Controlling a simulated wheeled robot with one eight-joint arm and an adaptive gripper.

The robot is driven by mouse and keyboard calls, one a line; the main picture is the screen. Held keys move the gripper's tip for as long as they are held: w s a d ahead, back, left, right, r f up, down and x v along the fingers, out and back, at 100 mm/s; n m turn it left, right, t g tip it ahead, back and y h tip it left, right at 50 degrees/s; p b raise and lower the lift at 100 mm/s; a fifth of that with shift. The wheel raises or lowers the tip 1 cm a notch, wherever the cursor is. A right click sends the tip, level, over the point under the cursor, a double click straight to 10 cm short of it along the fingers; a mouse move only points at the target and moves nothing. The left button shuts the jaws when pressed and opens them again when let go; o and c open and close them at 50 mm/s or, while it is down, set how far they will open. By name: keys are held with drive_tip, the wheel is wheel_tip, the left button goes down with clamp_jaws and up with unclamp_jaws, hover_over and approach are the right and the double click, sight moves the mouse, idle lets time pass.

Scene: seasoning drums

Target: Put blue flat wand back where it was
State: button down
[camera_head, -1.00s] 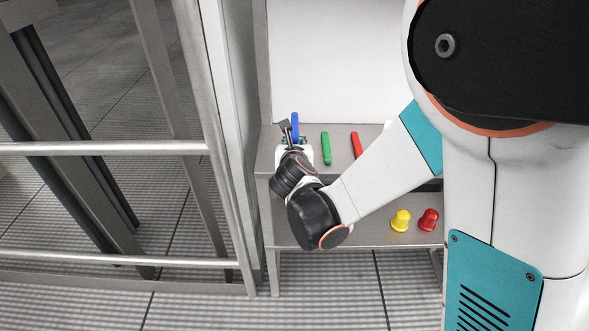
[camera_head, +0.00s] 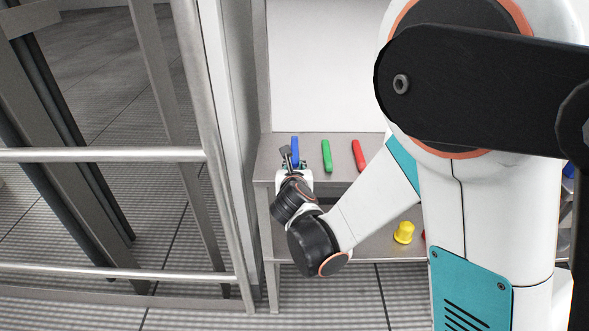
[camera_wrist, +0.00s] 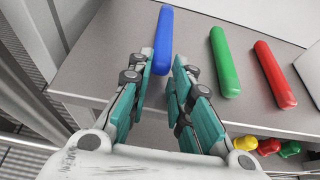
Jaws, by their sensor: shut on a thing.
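The blue flat wand (camera_head: 295,150) is at the left end of the upper shelf (camera_head: 270,155). In the wrist view the blue flat wand (camera_wrist: 163,38) points away from me, its near end between my fingertips. My gripper (camera_wrist: 163,68) is shut on that near end, at the shelf's front edge. It also shows in the head view (camera_head: 291,161). The wand looks level with the shelf top; I cannot tell whether it touches. A green wand (camera_wrist: 225,62) and a red wand (camera_wrist: 274,74) lie to its right, roughly side by side.
A lower shelf holds a yellow knob-shaped piece (camera_head: 403,232); yellow, red and green ones (camera_wrist: 246,143) show in the wrist view. A metal rail (camera_head: 100,155) and frame stand to the left. A white panel (camera_head: 325,65) rises behind the shelf.

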drive_tip(key=shift+f, duration=0.2)
drive_tip(key=shift+s+d+f, duration=0.1)
drive_tip(key=shift+s+f, duration=0.1)
drive_tip(key=shift+f, duration=0.05)
drive_tip(key=c, duration=1.4)
unclamp_jaws()
drive_tip(key=shift+f, duration=0.1)
drive_tip(key=shift+c, duration=0.2)
drive_tip(key=shift+r, duration=0.6)
drive_tip(key=p+v, duration=0.4)
drive_tip(key=v, duration=0.7)
drive_tip(key=shift+s+r, duration=0.3)
